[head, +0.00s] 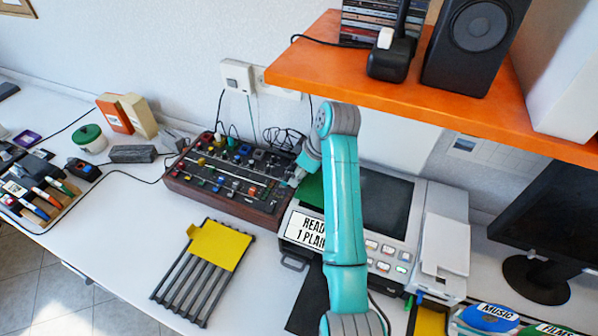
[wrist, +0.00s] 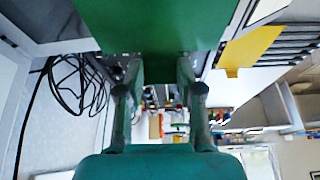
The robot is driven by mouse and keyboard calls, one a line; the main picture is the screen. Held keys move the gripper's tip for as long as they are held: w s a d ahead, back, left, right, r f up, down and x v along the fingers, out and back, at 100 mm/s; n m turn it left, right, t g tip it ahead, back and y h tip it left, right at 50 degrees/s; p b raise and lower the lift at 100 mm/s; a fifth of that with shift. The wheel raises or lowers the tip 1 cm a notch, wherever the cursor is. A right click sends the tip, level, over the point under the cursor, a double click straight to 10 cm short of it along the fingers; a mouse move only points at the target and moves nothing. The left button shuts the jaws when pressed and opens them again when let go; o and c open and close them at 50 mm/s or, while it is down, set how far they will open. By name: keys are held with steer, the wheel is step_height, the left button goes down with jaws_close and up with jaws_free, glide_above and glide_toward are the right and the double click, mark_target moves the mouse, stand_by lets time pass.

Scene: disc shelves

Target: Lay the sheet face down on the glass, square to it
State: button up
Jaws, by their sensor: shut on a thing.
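A green sheet (head: 310,191) is in my gripper (head: 297,177), just over the left side of the copier. In the wrist view the green sheet (wrist: 155,25) fills the top middle, and my gripper (wrist: 160,72) is shut on its near edge. The dark glass (head: 388,203) of the copier lies to the right of the sheet; my arm hides part of it. The sheet's far portion is hidden behind my arm in the head view. I cannot tell whether it touches the copier or which face is down.
A mixing console (head: 228,178) stands close to the left of the copier. A yellow sheet (head: 218,245) lies on a grey slatted rack (head: 186,292). An orange shelf (head: 430,98) with a speaker (head: 478,35) overhangs the copier's back. Buttons and a label (head: 303,232) line its front.

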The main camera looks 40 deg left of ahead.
steer(key=shift+f, duration=0.5)
stand_by(0.3)
steer(key=o, duration=0.8)
steer(key=shift+c, duration=0.2)
